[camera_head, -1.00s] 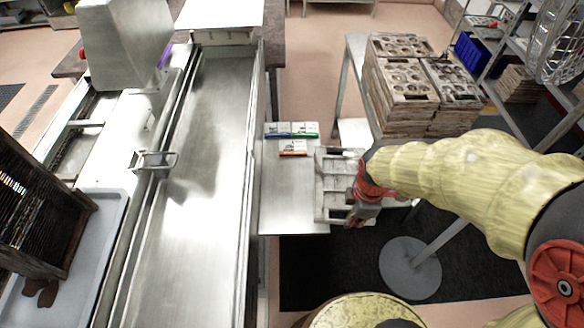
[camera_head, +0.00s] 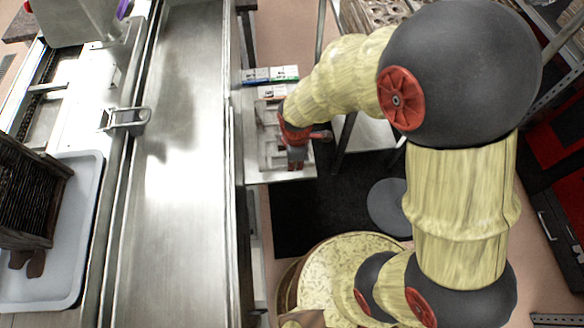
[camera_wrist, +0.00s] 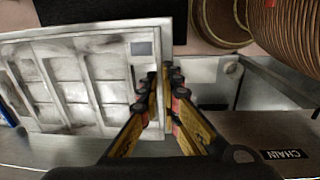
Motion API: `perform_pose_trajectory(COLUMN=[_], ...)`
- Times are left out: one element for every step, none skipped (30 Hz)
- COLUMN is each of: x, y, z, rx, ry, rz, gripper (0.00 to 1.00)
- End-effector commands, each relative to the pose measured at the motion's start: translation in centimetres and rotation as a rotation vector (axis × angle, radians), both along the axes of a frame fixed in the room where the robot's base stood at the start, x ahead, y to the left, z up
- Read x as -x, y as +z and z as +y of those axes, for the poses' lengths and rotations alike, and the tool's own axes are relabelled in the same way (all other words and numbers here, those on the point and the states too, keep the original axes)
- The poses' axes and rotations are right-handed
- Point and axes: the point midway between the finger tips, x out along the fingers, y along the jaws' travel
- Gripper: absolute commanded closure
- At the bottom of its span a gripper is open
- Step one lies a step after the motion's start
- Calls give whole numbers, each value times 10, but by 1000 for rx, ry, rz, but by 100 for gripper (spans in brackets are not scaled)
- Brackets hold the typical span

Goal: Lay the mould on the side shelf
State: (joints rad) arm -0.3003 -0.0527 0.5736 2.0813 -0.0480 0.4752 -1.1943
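The mould (camera_head: 268,150) is a pale grey tray with several rectangular cavities. In the head view it lies flat within the outline of the side shelf (camera_head: 258,179), a steel plate beside the long steel trough. The wrist view shows the mould (camera_wrist: 75,80) at left, its edge between the fingers of my gripper (camera_wrist: 163,88). My gripper (camera_head: 296,158) appears shut on that edge. My arm hides part of the mould in the head view. I cannot tell whether its underside fully touches the shelf.
Small blue and green boxes (camera_head: 270,75) and another box (camera_head: 270,93) stand at the shelf's far end, close to the mould. The steel trough (camera_head: 185,180) runs along the shelf's left. A stack of moulds (camera_head: 375,14) stands at the top right, partly behind my arm.

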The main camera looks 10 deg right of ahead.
Motion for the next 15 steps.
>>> perform_pose_trajectory(x=[-2, -2, -3, -3, -4, -3, -3, -3, -3, -3, -4, -4, -4, -5, -5], y=[-1, -3, -6, -9, -12, -19, -24, -29, -35, -38, -40, -41, -41, -40, -40], z=[2, 3, 4, 6, 8, 8, 7, 7, 7, 7, 7, 8, 8, 8, 8], rx=[-1, -1, 0, 0, 0, 1, 1, 1, 1, 1, 1, 0, 0, -1, -1], ry=[0, 0, 1, 1, 2, 1, 1, 1, 1, 1, 1, 1, 0, 0, 0], rz=[-2, -2, -2, -1, 0, 2, 2, 2, 2, 2, 1, -1, -2, -2, -2], gripper=[100, 100, 100, 100, 100, 100, 100, 100, 100, 100, 100, 100, 100, 100, 100])
